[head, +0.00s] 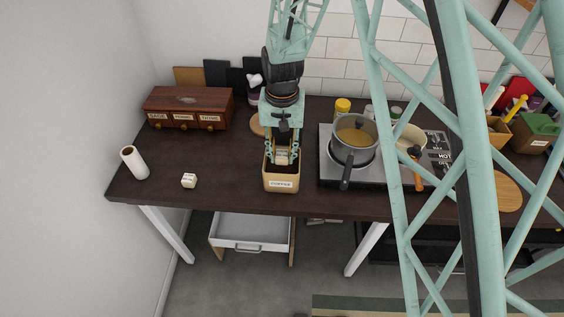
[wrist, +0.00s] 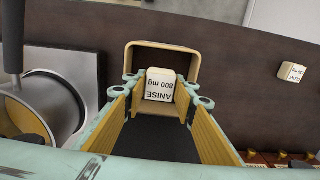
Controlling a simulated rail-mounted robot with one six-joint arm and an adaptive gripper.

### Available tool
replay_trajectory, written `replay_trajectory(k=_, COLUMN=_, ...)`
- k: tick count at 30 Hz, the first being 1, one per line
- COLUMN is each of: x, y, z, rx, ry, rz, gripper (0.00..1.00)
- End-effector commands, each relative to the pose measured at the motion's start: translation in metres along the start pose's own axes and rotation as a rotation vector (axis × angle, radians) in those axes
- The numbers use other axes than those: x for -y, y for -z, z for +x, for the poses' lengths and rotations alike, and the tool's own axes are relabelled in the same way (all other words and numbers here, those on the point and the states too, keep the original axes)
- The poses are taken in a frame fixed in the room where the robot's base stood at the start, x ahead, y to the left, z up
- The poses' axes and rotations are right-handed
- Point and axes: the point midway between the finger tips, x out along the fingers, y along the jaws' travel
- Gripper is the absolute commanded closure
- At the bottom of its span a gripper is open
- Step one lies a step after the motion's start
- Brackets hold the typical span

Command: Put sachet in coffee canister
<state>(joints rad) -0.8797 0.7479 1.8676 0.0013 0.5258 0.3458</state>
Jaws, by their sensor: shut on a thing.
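The coffee canister (head: 281,184) is a tan open box labelled COFFEE near the table's front edge; its rim (wrist: 165,44) shows in the wrist view. My gripper (head: 282,160) points down over its opening. The gripper is shut on a small cream sachet marked ANISE 800 mg (wrist: 160,84), which sits between the fingertips, within the outline of the canister's mouth. I cannot tell how deep the fingertips and sachet are. A second, similar sachet (head: 189,181) lies on the table left of the canister; it also shows in the wrist view (wrist: 291,72).
A stove with a grey pot (head: 355,139) is close on the canister's right. A wooden drawer box (head: 187,107) stands at the back left. A paper roll (head: 134,162) is at the left edge. The table between roll and canister is mostly clear.

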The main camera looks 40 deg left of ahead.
Motion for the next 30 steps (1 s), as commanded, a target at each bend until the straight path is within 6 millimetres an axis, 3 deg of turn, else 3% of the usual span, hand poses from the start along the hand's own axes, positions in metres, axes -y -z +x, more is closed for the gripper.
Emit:
replay_trajectory(k=14, x=0.000, y=0.000, z=0.005, rx=0.001, ry=0.000, rz=0.000, gripper=0.82)
replay_trajectory(k=30, x=0.000, y=0.000, z=0.040, rx=0.000, ry=0.000, rz=0.000, gripper=0.82)
